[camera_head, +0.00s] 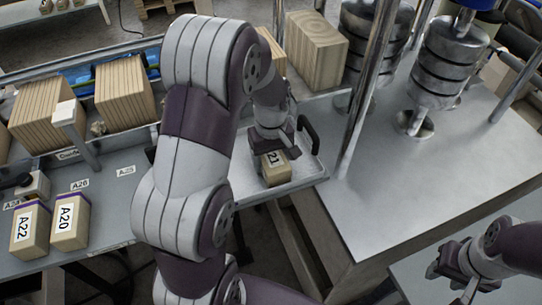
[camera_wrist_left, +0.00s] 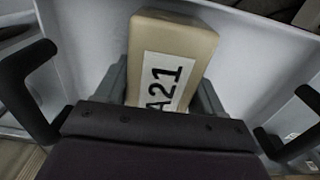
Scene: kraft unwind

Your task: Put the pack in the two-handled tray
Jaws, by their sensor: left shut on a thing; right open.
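The pack (camera_head: 275,168) is a tan block with a white label ending in "21". In the left wrist view the pack (camera_wrist_left: 178,52) reads "A21". My left gripper (camera_head: 272,148) is shut on the pack, with a finger on each side of it. The two-handled tray (camera_head: 305,170) is grey with black handles; the left wrist view shows the tray (camera_wrist_left: 90,50) around and beneath the pack, a handle on each side. I cannot tell whether the pack touches the tray floor. My right gripper (camera_head: 452,275) is open and empty at the lower right, away from the tray.
Packs A22 (camera_head: 30,228) and A20 (camera_head: 70,222) stand on the grey bench (camera_head: 115,205) at left. Wooden blocks (camera_head: 125,90) stand behind. A metal post (camera_head: 367,90) and stacked metal discs (camera_head: 445,70) rise right of the tray. The right worktop (camera_head: 440,170) has clear room.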

